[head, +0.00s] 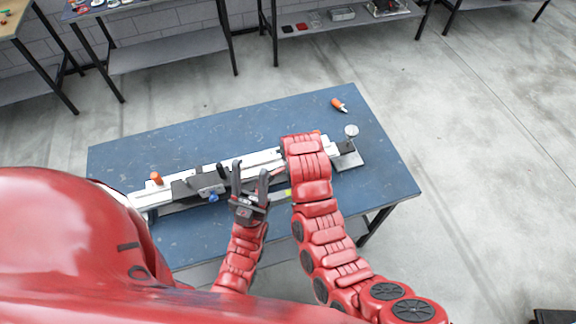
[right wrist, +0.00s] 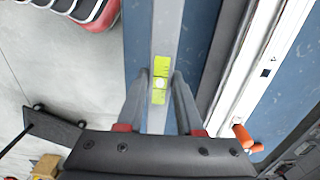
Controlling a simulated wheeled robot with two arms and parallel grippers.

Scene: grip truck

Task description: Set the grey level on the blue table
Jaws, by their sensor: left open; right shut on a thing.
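The blue table (head: 240,130) stands in front of me. The grey level (right wrist: 166,35), a long grey bar with a yellow-green vial, lies between the fingers of my right gripper (right wrist: 157,95), which is shut on it. In the head view my right arm hides that gripper and much of the level; a bit of green shows beside the wrist. I cannot tell whether the level touches the table. My left gripper (head: 250,188) is open and empty, its fingers pointing up the picture, at the near side of the white rail and left of my right wrist.
A long white rail (head: 262,158) with a dark clamp piece (head: 186,188) and orange knobs (head: 156,177) runs across the table. A metal plate with a round knob (head: 351,131) is at its right end. An orange-handled tool (head: 339,104) lies behind it. The table's far left is clear.

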